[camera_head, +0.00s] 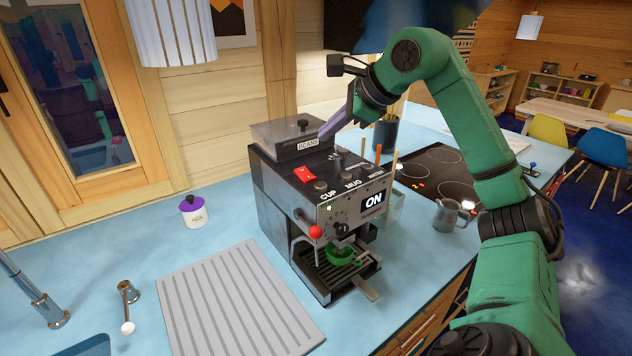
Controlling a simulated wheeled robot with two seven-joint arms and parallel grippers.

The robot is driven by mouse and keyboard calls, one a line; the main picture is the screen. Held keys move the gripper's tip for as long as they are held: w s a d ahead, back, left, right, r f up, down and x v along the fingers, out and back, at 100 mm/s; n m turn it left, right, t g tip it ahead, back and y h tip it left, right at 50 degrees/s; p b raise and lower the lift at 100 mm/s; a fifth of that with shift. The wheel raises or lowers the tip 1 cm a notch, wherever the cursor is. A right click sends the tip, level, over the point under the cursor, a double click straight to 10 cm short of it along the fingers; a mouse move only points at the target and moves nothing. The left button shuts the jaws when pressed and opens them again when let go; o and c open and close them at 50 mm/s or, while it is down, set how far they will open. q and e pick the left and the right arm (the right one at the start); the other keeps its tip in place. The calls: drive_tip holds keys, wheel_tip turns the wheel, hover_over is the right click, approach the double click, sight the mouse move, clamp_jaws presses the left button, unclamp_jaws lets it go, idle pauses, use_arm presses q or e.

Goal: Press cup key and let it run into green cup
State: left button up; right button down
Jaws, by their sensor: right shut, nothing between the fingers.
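The coffee machine (275,195) stands on the blue counter, with a lit "ON" display (373,199) on its front. The round cup key (320,186) sits on the top panel by the word CUP, left of the MUG and WATER keys. The green cup (340,254) stands on the drip tray under the spout; the spout partly hides it, and I cannot tell whether anything runs into it. My right gripper (325,134) is shut and empty, above the back of the machine's top, apart from the cup key. My left gripper is not in view.
A red switch (304,174) is beside the cup key. A lidded bean box (290,138) rises at the machine's back. A grey ribbed mat (235,300) and a purple-lidded jar (193,212) lie left. A metal jug (447,215) and a cooktop (440,165) are right.

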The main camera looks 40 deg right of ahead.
sight(326, 186)
wheel_tip(326, 186, down, 8)
drive_tip(key=b, duration=0.8)
drive_tip(key=shift+w+a+f, duration=0.1)
drive_tip(key=shift+w+f, duration=0.05)
drive_tip(key=shift+f, duration=0.05)
drive_tip(key=shift+f+b, duration=0.35)
drive_tip(key=shift+f, duration=0.05)
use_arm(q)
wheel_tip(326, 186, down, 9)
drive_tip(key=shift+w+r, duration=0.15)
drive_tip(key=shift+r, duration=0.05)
use_arm(e)
drive_tip(key=shift+r, duration=0.1)
idle(0.4)
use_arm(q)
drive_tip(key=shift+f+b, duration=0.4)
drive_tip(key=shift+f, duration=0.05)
use_arm(e)
drive_tip(key=shift+f, duration=0.4)
